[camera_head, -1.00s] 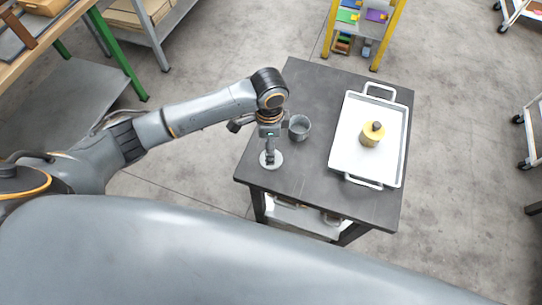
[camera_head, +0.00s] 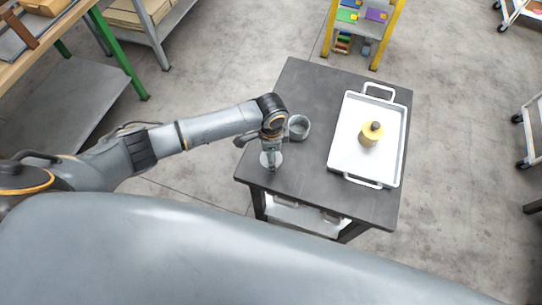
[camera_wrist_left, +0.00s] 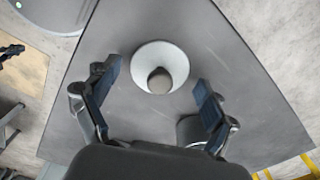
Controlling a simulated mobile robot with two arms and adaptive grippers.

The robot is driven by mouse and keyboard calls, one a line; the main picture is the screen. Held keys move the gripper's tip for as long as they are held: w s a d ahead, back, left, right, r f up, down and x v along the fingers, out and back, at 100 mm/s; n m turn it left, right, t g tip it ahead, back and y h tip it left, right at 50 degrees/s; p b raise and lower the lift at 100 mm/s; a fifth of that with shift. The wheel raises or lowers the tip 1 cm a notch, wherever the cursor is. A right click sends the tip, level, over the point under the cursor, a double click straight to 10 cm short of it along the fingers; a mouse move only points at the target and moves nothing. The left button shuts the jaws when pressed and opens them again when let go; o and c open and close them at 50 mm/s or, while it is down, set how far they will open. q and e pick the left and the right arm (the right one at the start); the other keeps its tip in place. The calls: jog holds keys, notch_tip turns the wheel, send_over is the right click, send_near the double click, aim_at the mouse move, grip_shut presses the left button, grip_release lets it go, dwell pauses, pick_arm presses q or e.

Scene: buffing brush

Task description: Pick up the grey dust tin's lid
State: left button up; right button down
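The lid is a round pale grey disc with a darker knob. It lies flat near the front left corner of the dark table, and in the head view (camera_head: 263,161) my left gripper partly covers it. In the left wrist view the lid (camera_wrist_left: 178,57) shows whole, with its knob between my fingers. My left gripper (camera_wrist_left: 156,90) is open, pointing down over the lid, its fingers apart on both sides of the knob; I see no contact. The grey dust tin (camera_head: 300,127) stands open just behind and right of the gripper. My right gripper is not in view.
The dark table (camera_head: 300,85) carries a white tray (camera_head: 345,125) on its right. A yellow brush (camera_head: 368,138) with a dark knob stands in the tray. The table's back left is clear. A yellow-framed shelf (camera_head: 385,35) stands behind it.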

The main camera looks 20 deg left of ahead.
pick_arm(q)
jog(key=shift+s, duration=0.1)
jog(key=c, duration=1.5)
jog(key=shift+o, duration=0.2)
